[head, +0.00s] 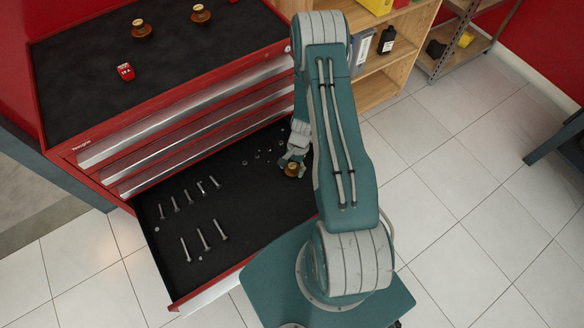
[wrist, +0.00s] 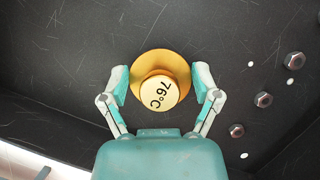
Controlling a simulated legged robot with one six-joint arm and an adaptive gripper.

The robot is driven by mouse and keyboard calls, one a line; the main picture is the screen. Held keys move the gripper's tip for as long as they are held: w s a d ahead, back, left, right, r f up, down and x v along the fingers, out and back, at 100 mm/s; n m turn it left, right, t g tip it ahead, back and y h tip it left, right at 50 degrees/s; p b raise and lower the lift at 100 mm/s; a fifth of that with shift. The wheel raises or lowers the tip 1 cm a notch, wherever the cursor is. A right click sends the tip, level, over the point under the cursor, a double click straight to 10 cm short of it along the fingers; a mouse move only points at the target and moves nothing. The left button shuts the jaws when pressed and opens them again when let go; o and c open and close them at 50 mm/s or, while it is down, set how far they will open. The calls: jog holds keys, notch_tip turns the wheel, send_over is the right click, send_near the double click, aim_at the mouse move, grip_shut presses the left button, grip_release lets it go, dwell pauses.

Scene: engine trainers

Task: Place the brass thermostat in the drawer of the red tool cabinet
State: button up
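The brass thermostat (wrist: 160,82), a round flanged piece with a pale face marked "76°C", is between the two fingers of my gripper (wrist: 161,84). The finger pads meet its flange on both sides. In the head view the thermostat (head: 291,169) shows just below my gripper (head: 293,158), over the right part of the open drawer (head: 245,205). I cannot tell whether it touches the drawer's floor. The drawer is the lowest one of the red tool cabinet (head: 62,152) and has a black floor. My arm hides the drawer's right side.
Several nuts (wrist: 264,99) lie right of the thermostat in the wrist view. Two similar brass pieces (head: 140,29) and a small red item (head: 125,72) sit on the cabinet top. Wooden shelves (head: 395,55) stand behind.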

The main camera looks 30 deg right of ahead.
dwell(0.4)
jog(key=w+r+n+t+h, duration=0.1)
jog(key=w+r+n+h, duration=0.2)
jog(key=r, duration=2.2)
jog(key=s+a+r+n+t, duration=0.2)
jog(key=s+a+r+n, duration=0.15)
jog(key=r, duration=0.65)
jog(key=s+a+r+n+t, duration=0.2)
jog(key=s+a+r, duration=0.15)
jog(key=r, duration=0.65)
jog(key=s+a+r+n+t, duration=0.1)
jog(key=s, duration=0.1)
jog(key=s+a+r+n+t, duration=0.1)
jog(key=s+r, duration=0.1)
jog(key=s, duration=0.1)
jog(key=s+a+r+n+h, duration=0.1)
jog(key=s+r, duration=0.1)
jog(key=s, duration=0.1)
jog(key=shift+s+a+r+n+t, duration=0.2)
jog(key=shift+s+a+n+t, duration=0.05)
jog(key=shift+a+n+t, duration=0.15)
